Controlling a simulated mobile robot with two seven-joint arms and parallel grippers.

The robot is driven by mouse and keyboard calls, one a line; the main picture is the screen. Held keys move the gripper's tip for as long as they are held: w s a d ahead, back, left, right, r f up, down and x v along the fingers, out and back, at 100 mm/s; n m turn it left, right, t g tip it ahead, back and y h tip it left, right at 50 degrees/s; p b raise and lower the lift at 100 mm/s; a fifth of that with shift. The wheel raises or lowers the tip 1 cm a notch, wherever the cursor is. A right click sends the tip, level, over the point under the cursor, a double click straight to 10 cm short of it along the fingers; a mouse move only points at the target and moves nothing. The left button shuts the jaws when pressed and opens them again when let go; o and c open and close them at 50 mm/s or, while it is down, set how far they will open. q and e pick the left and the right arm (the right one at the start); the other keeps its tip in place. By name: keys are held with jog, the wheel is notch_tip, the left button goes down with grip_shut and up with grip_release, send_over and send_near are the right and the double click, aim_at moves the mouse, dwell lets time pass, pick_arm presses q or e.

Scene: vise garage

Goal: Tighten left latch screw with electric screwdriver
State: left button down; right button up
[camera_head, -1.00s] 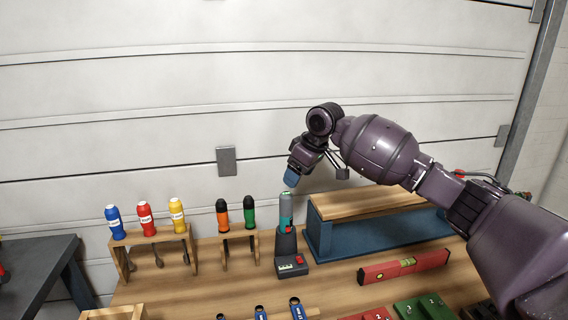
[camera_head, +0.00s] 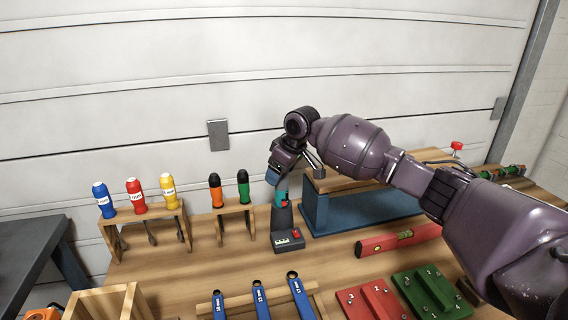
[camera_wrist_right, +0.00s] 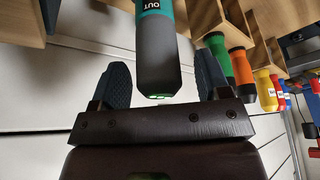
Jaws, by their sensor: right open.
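The electric screwdriver (camera_head: 282,199) is teal and dark grey and stands upright in its dark dock with a red button (camera_head: 287,240) on the workbench. My right gripper (camera_head: 273,178) is at the top of the screwdriver in the head view. In the right wrist view, the screwdriver (camera_wrist_right: 157,62), marked "OUT", reaches between the two open blue fingers of the gripper (camera_wrist_right: 163,85), with a gap on each side. My left gripper is not in view. No latch or latch screw can be made out.
Racks with blue, red and yellow drivers (camera_head: 136,196) and orange and green drivers (camera_head: 244,187) stand left of the dock. A blue wood-topped stand (camera_head: 360,207) is close at right. A red level (camera_head: 398,240), wrenches (camera_head: 262,299) and red and green blocks (camera_head: 432,292) lie in front.

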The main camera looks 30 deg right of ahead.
jog(key=shift+w+f, duration=0.15)
jog(key=shift+f, duration=0.2)
